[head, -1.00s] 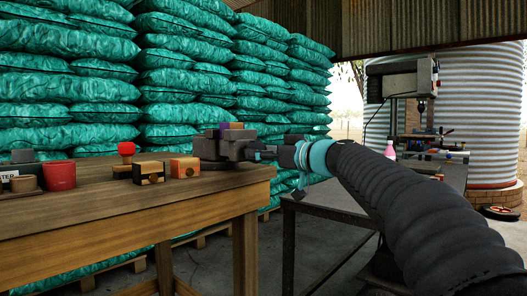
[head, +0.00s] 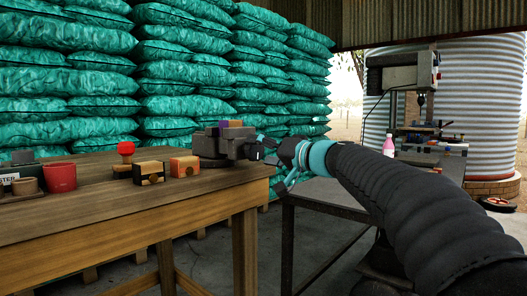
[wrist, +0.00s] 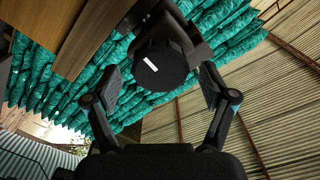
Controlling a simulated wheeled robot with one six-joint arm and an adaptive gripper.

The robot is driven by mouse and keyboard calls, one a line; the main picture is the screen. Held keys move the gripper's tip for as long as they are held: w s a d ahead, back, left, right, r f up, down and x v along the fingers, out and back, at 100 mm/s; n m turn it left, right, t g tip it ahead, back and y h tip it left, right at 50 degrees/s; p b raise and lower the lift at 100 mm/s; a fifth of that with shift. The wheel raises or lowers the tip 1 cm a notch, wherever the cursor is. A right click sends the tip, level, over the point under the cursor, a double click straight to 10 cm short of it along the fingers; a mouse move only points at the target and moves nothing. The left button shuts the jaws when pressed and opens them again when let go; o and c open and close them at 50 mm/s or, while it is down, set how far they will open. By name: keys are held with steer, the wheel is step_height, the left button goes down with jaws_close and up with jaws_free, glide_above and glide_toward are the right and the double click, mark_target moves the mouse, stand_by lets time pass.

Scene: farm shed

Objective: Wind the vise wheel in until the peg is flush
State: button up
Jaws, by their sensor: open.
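The dark grey vise (head: 212,146) stands near the right end of the wooden bench. Purple and brown blocks (head: 231,124) show at its top; I cannot tell a peg or whether it is flush. The vise wheel (head: 255,151) is a small dark shape on its right side in the head view. In the wrist view the wheel (wrist: 160,68) is a round black disc with a short white mark. My gripper (wrist: 160,88) is open, one finger on each side of the disc, with visible gaps. In the head view my gripper (head: 278,163) is just right of the wheel.
On the wooden bench (head: 120,200) are a red cup (head: 60,177), a red-topped stamp (head: 126,152), and black-and-wood (head: 149,173) and orange (head: 184,166) boxes. A grey metal table (head: 335,195) stands to the right, with a drill press (head: 400,75). Green sacks (head: 70,80) are stacked behind.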

steer(key=b+v, duration=0.3)
steer(key=v, duration=0.6)
steer(key=shift+b, duration=0.35)
steer(key=s+d+f+m+g+h+p, duration=0.15)
steer(key=s+f+h, duration=0.25)
steer(key=f, duration=0.7)
steer(key=s+d+f+m+g+h, duration=0.3)
steer(key=s+f, duration=0.1)
steer(key=f, duration=0.7)
steer(key=s+d+f+g+h+p, duration=0.1)
steer(key=s+d+f+h+p, duration=0.2)
steer(key=s, duration=0.5)
steer(key=s+d+f+g+h+p, duration=0.1)
steer(key=s+d+f+h+p, duration=0.1)
steer(key=s+d+f, duration=0.45)
steer(key=s+r+n+t+h+p, duration=0.1)
steer(key=s+r+n+h+p, duration=0.1)
steer(key=s, duration=0.8)
steer(key=shift+s+a+r+p, duration=0.25)
steer(key=shift+a+r+p, duration=0.1)
steer(key=shift+r+p, duration=0.6)
